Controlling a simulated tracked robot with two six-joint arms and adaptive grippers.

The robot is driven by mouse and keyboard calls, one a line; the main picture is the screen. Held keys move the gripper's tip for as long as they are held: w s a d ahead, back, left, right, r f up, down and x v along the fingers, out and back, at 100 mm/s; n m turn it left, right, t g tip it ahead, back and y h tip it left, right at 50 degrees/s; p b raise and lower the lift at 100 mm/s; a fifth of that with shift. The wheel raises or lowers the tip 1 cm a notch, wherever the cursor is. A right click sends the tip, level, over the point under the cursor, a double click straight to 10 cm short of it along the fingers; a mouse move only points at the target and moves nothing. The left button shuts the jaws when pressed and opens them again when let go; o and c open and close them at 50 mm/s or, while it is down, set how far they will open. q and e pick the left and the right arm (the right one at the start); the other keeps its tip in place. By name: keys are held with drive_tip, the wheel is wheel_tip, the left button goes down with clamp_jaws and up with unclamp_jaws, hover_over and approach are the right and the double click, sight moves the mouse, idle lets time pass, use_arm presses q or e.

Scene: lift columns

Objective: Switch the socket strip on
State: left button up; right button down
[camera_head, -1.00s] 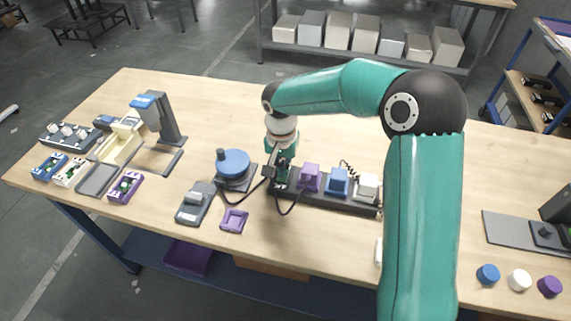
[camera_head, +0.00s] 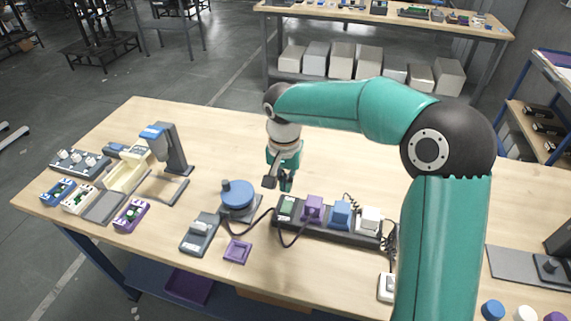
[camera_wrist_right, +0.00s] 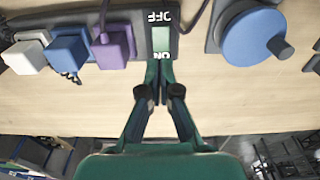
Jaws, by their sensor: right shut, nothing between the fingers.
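The dark socket strip (camera_head: 335,232) lies on the table with purple, blue and white plugs in it. At its left end is a switch with a lit-looking green face (camera_head: 287,206). In the right wrist view the green switch (camera_wrist_right: 162,40) sits between the letters OFF and ON on the strip (camera_wrist_right: 142,14), near the fingertips. My right gripper (camera_head: 287,187) is shut and empty, just behind and above the switch end. In the wrist view its fingertips (camera_wrist_right: 159,70) are close to the ON lettering; contact cannot be told. My left gripper is not in view.
A blue round knob device (camera_head: 238,195) stands left of the strip, with a cable running between. A grey device (camera_head: 200,233) and a purple tray (camera_head: 237,251) lie in front. My right arm covers the table's right part. The table behind the strip is clear.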

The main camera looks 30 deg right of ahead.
wheel_tip(320, 180, up, 6)
hover_over(288, 202)
drive_tip(key=s+a, duration=0.2)
drive_tip(key=shift+w+f, duration=0.1)
drive_tip(key=shift+w, duration=0.05)
drive_tip(key=b, duration=0.5)
drive_tip(key=shift+r+t+h, duration=0.2)
drive_tip(key=shift+t+h, duration=0.2)
drive_tip(key=f, duration=0.4)
drive_tip(key=w+d+f, duration=0.1)
drive_tip(key=f, duration=0.9)
drive_tip(key=shift+w+d, duration=0.2)
drive_tip(key=shift+d, duration=0.1)
